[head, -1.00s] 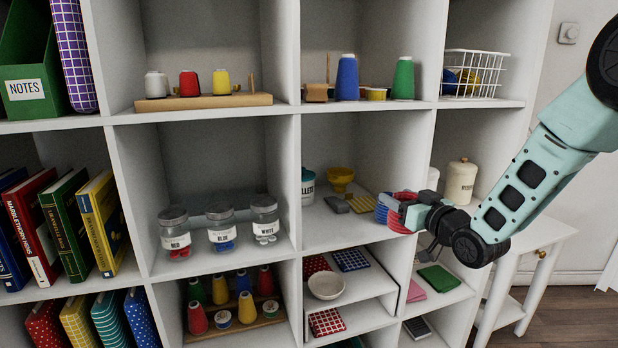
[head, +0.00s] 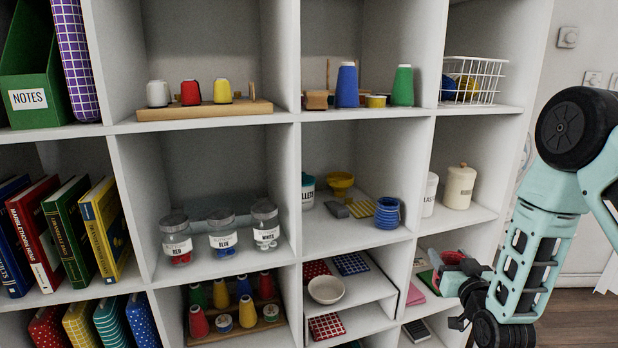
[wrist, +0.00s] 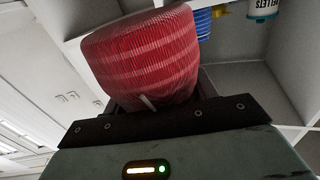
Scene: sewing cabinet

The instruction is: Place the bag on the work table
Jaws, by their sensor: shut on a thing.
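The bag (wrist: 145,60) is red with paler stripes and fills the top middle of the wrist view. My gripper (wrist: 150,104) is shut on it, with the bag's body standing out beyond the jaws. In the head view the bag (head: 453,257) is a small red patch in front of the lower right shelves, partly covered by my gripper (head: 462,266). I cannot make out the work table clearly; my arm covers most of the area right of the shelf unit.
A blue ribbed pot (head: 387,213) stands beside a yellow scoop-like bowl (head: 340,183) in the middle cell. White canisters (head: 460,187) stand in the right cell. The lower right cell holds folded cloths (head: 416,295), close to my gripper. A white bowl (head: 326,289) is on a lower shelf.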

